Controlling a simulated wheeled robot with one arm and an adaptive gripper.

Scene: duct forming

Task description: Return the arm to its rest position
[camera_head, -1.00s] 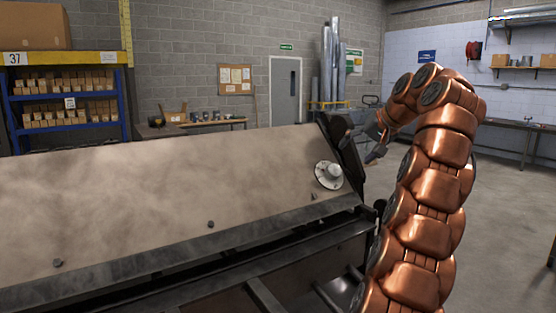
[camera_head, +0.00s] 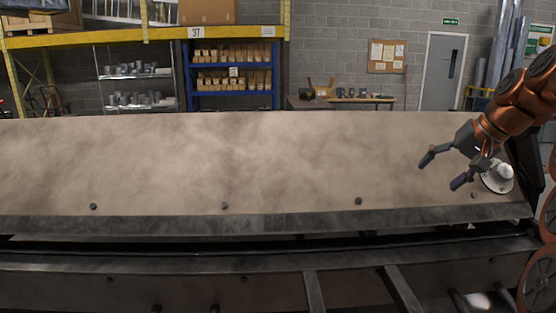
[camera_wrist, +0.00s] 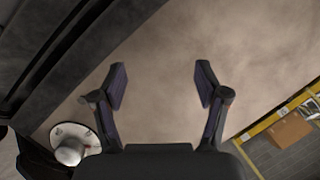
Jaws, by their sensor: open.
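My gripper (camera_head: 441,172) is at the right side of the head view, in front of the right end of the wide brown metal panel (camera_head: 270,150) of the machine. Its two dark fingers are spread apart with nothing between them. My copper-coloured arm comes in from the right edge of the head view and is partly cut off there. In the wrist view, my gripper (camera_wrist: 160,85) also shows open and empty, with the bare brown panel beyond the fingers. I cannot tell the exact gap to the panel.
A white round knob on a disc (camera_head: 498,178) sits at the panel's right end, close to my gripper; it also shows in the wrist view (camera_wrist: 70,150). A dark ledge (camera_head: 270,222) runs along the panel's front. Shelves (camera_head: 233,75) and a workbench (camera_head: 340,102) stand behind.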

